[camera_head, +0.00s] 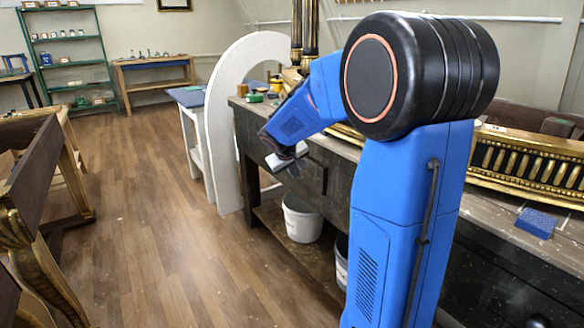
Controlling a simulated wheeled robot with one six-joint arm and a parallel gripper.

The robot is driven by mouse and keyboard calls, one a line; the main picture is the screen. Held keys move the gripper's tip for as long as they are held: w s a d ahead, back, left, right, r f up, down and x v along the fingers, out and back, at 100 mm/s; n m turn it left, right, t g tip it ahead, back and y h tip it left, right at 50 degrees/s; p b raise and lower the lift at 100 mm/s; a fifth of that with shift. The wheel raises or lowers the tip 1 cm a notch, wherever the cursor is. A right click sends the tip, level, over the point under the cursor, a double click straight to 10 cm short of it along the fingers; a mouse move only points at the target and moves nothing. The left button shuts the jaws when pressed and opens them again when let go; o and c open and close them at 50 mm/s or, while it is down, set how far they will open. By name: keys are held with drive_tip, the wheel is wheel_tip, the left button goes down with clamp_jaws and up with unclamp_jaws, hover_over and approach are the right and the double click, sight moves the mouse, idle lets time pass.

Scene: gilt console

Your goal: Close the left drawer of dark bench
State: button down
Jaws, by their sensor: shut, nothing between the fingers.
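The dark bench (246,132) runs from the middle of the view toward the lower right, with its long front facing the aisle. Its left drawer (312,176) is in the front below the top, partly hidden behind my gripper and forearm. I cannot tell clearly how far the drawer stands out. My gripper (289,167) is shut and empty, pointing down in front of the drawer at the bench's left part. I cannot tell whether it touches the drawer. My blue arm hides much of the bench's middle.
A white bucket (302,219) stands on the bench's lower shelf. A white arch panel (222,150) stands at the bench's far end.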

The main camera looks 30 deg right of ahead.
sight(308, 170)
drive_tip(key=shift+w+d+f, duration=0.1)
drive_tip(key=shift+d+f, duration=0.05)
drive_tip(key=shift+d, duration=0.9)
drive_tip(key=shift+w+d+f, duration=0.1)
drive_tip(key=shift+d, duration=0.95)
drive_tip(key=shift+d, duration=0.65)
drive_tip(key=shift+d+r, duration=0.1)
drive_tip(key=shift+d, duration=0.3)
drive_tip(key=shift+w, duration=0.1)
